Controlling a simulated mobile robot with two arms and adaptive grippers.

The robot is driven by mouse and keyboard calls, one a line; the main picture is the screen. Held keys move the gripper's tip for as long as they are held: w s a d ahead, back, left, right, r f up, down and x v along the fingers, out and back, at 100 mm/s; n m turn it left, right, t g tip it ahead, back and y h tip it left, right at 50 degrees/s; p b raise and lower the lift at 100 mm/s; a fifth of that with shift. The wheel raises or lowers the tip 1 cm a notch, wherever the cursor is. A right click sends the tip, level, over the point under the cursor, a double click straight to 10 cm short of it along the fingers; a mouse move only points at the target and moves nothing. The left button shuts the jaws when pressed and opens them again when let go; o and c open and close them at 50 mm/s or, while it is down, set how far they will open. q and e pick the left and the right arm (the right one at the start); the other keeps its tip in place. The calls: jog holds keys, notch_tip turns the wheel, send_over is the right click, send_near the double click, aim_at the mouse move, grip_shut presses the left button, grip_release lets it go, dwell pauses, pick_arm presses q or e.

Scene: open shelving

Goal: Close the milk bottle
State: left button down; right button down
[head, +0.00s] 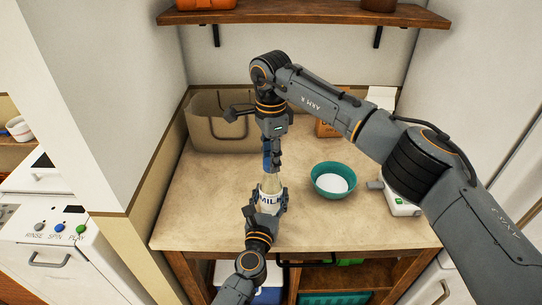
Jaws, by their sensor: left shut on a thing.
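The milk bottle (270,186) stands upright near the front middle of the counter, with a pale neck and a white label reading "MIL". My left gripper (267,201) is shut around its labelled body from the front. My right gripper (272,158) points down just above the bottle's neck, its fingers close together. A small blue piece (266,160), perhaps the bottle's cap, shows at its fingers. Whether the fingers grip this piece, and whether it touches the bottle's mouth, I cannot tell. The bottle's mouth is largely hidden by the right fingers.
A teal bowl (331,194) with a white inside stands right of the bottle. A beige bag (205,138) stands at the back left. A white-and-green device (403,206) lies at the right, beside my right arm. A wooden shelf (300,14) hangs above. The counter's front left is clear.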

dwell(0.3)
jog(key=m, duration=0.4)
jog(key=shift+m, duration=0.4)
jog(key=m, duration=1.6)
jog(key=c, duration=0.9)
grip_release()
notch_tip(320, 180, up, 12)
